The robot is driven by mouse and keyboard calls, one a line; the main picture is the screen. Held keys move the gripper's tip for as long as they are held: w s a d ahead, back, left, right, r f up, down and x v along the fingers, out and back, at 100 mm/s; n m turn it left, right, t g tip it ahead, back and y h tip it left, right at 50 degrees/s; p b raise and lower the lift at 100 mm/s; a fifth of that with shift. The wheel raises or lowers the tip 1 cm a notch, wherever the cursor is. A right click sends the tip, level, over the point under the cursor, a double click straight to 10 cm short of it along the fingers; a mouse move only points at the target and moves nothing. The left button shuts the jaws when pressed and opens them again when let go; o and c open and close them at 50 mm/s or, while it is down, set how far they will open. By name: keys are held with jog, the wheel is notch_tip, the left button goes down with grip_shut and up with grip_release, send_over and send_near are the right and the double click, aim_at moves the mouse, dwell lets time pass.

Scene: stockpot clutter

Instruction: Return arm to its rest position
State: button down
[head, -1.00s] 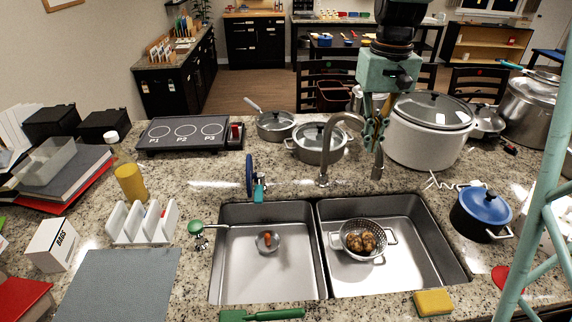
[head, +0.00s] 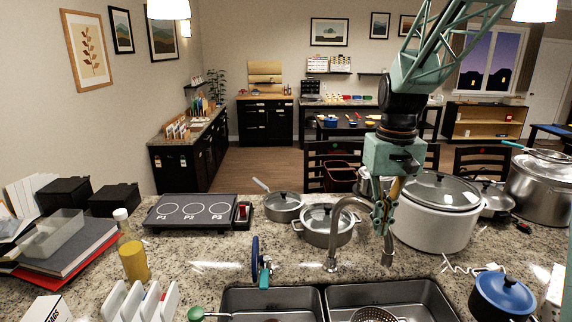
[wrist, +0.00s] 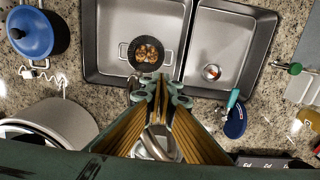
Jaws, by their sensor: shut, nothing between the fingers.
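My gripper (head: 384,222) hangs pointing down behind the double sink, beside the faucet (head: 340,225) and in front of the large white pot (head: 436,215). Its fingers are together with nothing held. In the wrist view my gripper (wrist: 158,88) shows with its fingertips closed, over the back edge of the sink. My arm comes down from the upper right of the head view.
The sink (head: 270,300) is cut off at the bottom of the head view. A colander (wrist: 146,52) with brown round items sits in one basin. A blue pot (head: 502,296) stands right. Lidded pans (head: 326,226) and a hob (head: 190,213) stand left of my gripper.

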jog(key=s+a+r+t+b, duration=0.1)
jog(key=s+r, duration=0.1)
jog(key=s, duration=0.3)
jog(key=s+a+r+b, duration=0.1)
jog(key=s+r+b, duration=0.15)
jog(key=s, duration=0.25)
jog(key=s+a+f+t+b, duration=0.1)
jog(key=s+b, duration=0.2)
jog(key=s, duration=1)
jog(key=s+a+f+t+b, duration=0.1)
jog(key=s+f+t+b, duration=0.1)
jog(key=s, duration=1.2)
jog(key=shift+s+b, duration=0.15)
jog(key=shift+b, duration=0.6)
